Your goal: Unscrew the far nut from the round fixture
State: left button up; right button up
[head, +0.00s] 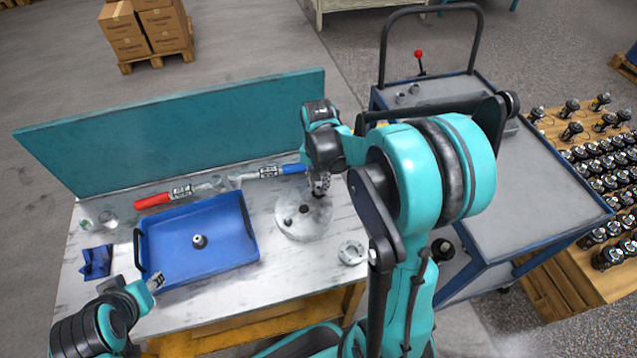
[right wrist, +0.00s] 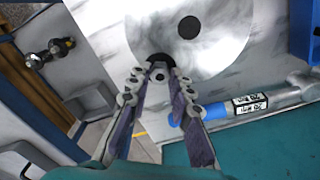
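The round fixture (head: 301,228) is a pale grey disc on the marble-patterned table, with dark round spots on top. In the right wrist view its face (right wrist: 217,55) shows one dark round spot (right wrist: 189,27) clear of the fingers. My right gripper (head: 320,190) points down at the fixture's far right edge. In the right wrist view its fingertips (right wrist: 157,72) stand apart, on either side of a dark round part (right wrist: 160,60) at the fixture's rim. I cannot tell whether they touch it. My left gripper (head: 155,283) is near the tray's front left corner; its finger opening is unclear.
A blue tray (head: 250,240) holds a small metal part (head: 200,241). A red-handled tool (head: 153,201) and a blue-handled tool (head: 292,169) lie behind. A ring-shaped metal part (head: 351,252) is right of the fixture. A teal panel (head: 180,130) backs the table; a cart (head: 530,190) stands right.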

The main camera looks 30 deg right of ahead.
jog(key=shift+o, duration=0.5)
jog(key=m, duration=1)
grip_shut()
jog(key=n, duration=0.4)
jog(key=shift+n, duration=0.7)
